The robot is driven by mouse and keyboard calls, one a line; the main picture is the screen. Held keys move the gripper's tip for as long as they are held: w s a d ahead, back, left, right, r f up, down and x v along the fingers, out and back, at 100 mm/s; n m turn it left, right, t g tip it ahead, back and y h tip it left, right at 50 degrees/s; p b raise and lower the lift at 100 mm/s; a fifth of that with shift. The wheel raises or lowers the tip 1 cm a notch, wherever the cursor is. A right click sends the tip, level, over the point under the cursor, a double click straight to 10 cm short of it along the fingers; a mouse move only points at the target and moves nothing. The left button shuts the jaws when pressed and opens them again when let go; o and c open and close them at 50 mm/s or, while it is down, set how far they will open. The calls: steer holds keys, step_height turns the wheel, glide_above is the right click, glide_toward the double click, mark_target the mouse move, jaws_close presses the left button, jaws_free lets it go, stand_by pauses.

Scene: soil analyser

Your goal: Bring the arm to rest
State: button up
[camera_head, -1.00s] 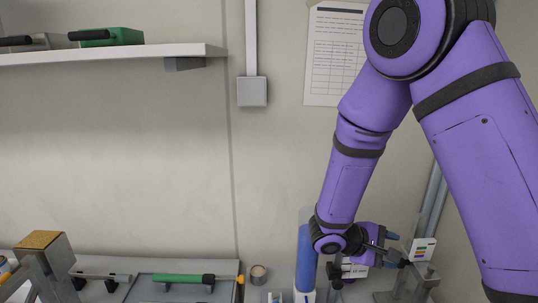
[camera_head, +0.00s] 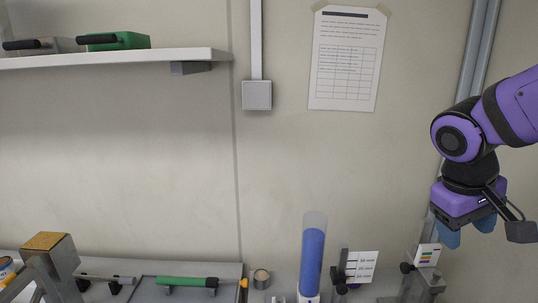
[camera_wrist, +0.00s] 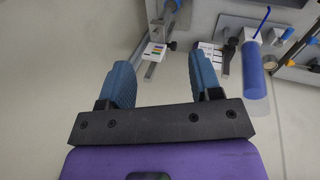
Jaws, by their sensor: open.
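My arm is purple, and my gripper (camera_head: 466,236) hangs at the right of the head view, in front of the wall and above the bench. Its two blue fingers point down. In the wrist view my gripper (camera_wrist: 160,75) shows its fingers apart with nothing between them but the pale wall behind. The gripper touches nothing that I can see.
A blue-filled cylinder (camera_head: 312,260) stands on the bench, with a white label card (camera_head: 361,267) on a clamp beside it. A card with coloured bars (camera_head: 428,256) stands below my gripper. A green-handled tool (camera_head: 180,282) lies left. A shelf (camera_head: 120,58) and paper sheet (camera_head: 346,60) are on the wall.

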steer(key=s+a+r+m+t+y, duration=0.1)
steer(key=s+a+r+t+y, duration=0.1)
steer(key=s+r, duration=0.5)
steer(key=t+y, duration=0.1)
steer(key=t, duration=0.1)
steer(key=shift+s+m+t+y, duration=0.15)
steer(key=shift+m+t+y, duration=0.15)
steer(key=shift+t, duration=0.1)
